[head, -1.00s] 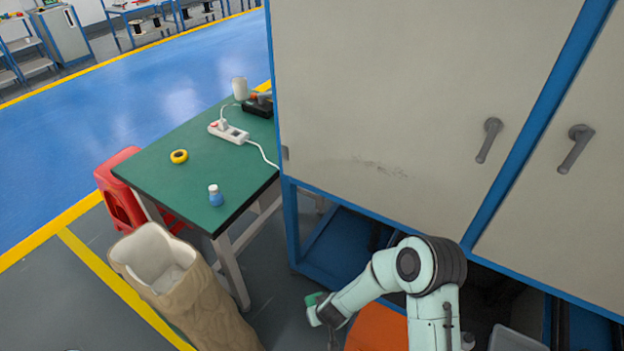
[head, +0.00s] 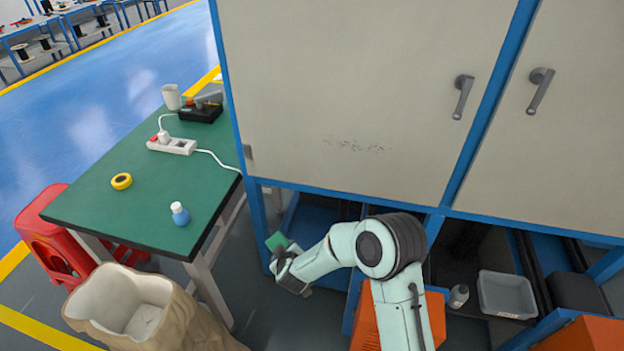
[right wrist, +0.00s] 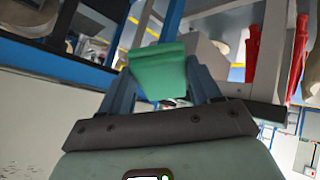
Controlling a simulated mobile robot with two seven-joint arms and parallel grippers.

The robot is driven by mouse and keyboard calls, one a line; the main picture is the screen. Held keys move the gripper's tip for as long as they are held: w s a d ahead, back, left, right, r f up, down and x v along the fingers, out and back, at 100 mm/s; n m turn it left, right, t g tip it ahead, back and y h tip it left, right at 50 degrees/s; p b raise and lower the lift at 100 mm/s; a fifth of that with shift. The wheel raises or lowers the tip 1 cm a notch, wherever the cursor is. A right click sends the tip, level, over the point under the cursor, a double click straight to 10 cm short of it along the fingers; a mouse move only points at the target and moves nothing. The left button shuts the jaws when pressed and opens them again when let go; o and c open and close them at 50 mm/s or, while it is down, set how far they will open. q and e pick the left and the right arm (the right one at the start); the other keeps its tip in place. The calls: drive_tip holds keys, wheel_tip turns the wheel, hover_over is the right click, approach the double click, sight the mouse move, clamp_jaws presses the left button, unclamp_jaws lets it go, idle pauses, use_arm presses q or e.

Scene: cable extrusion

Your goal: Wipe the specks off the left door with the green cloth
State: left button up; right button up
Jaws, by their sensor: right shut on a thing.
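The left door (head: 340,75) of the tall cabinet is shut. A thin band of dark specks (head: 355,146) lies low on it. Specks (right wrist: 25,168) also show at the lower left of the right wrist view. My right gripper (head: 281,249) is shut on the green cloth (head: 277,241), left of and below the specks and apart from the door. In the right wrist view the cloth (right wrist: 160,75) hangs between the two fingers. My left gripper is not in view.
A green table (head: 130,200) stands left of the cabinet, with a power strip (head: 172,146), yellow tape (head: 121,181) and blue bottle (head: 180,213). A red stool (head: 60,235) and tan sack (head: 150,315) are near it. Door handles (head: 463,97) stick out. The cabinet's lower shelf is open.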

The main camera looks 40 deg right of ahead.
drive_tip(key=w+d+r+n+t+h+b, duration=0.15)
drive_tip(key=d+r+t+h+b, duration=0.25)
drive_tip(key=d+r, duration=0.5)
drive_tip(key=w+d+r+t+h+b, duration=0.2)
drive_tip(key=d+r+t+h+b, duration=0.25)
drive_tip(key=r, duration=0.85)
drive_tip(key=shift+y, duration=0.25)
drive_tip(key=w+d+p, duration=0.2)
drive_tip(key=d, duration=0.1)
drive_tip(key=w+d, duration=0.2)
drive_tip(key=shift+r+p, duration=0.25)
drive_tip(key=shift+p, duration=0.15)
drive_tip(key=shift+w+d, duration=0.6)
drive_tip(key=shift+d, duration=0.2)
